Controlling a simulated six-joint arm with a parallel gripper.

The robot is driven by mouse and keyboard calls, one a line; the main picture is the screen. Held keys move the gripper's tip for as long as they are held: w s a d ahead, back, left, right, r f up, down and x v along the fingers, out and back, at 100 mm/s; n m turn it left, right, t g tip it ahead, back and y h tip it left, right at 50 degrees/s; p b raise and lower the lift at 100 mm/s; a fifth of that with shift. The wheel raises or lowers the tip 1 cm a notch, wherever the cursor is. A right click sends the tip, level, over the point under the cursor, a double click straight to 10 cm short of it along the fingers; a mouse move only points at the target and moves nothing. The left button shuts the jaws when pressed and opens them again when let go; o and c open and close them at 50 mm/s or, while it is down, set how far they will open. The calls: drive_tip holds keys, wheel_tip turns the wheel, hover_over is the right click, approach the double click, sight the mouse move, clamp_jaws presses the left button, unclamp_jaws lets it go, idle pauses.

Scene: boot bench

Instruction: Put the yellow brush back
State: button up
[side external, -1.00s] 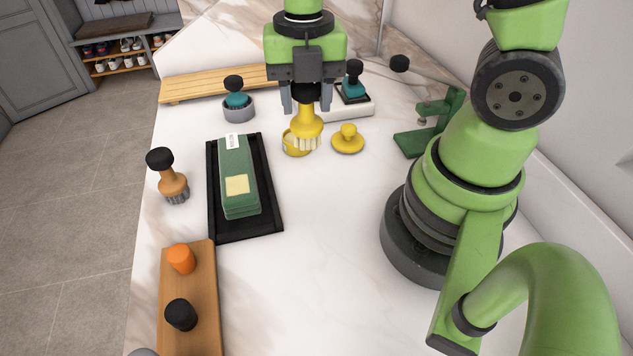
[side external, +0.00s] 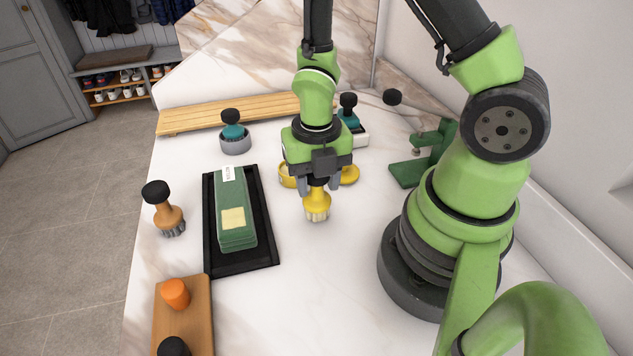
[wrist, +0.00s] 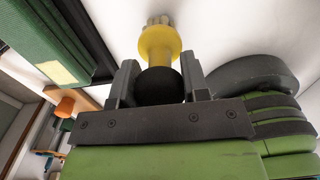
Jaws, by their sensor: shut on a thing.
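The yellow brush (side external: 317,203) hangs bristles-down in my gripper (side external: 319,184), which is shut on its black knob. The wrist view shows the yellow body of the brush (wrist: 158,45) between the fingers (wrist: 158,85), with pale bristles beyond. Whether the bristles touch the white worktop I cannot tell. A yellow cup (side external: 286,176) stands just behind and left of the brush, partly hidden by my gripper. A yellow lid-like piece with a knob (side external: 350,176) sits behind and right, also partly hidden.
A black tray (side external: 264,249) with a green block (side external: 233,205) lies to the left. A teal brush sits in a grey cup (side external: 236,144) at the back. A brown brush (side external: 168,213), a wooden board (side external: 193,325) and a green stand (side external: 430,155) are around. The front middle worktop is clear.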

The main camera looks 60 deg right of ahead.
drive_tip(key=shift+f, duration=0.4)
drive_tip(key=shift+f, duration=0.1)
drive_tip(key=o, duration=1.1)
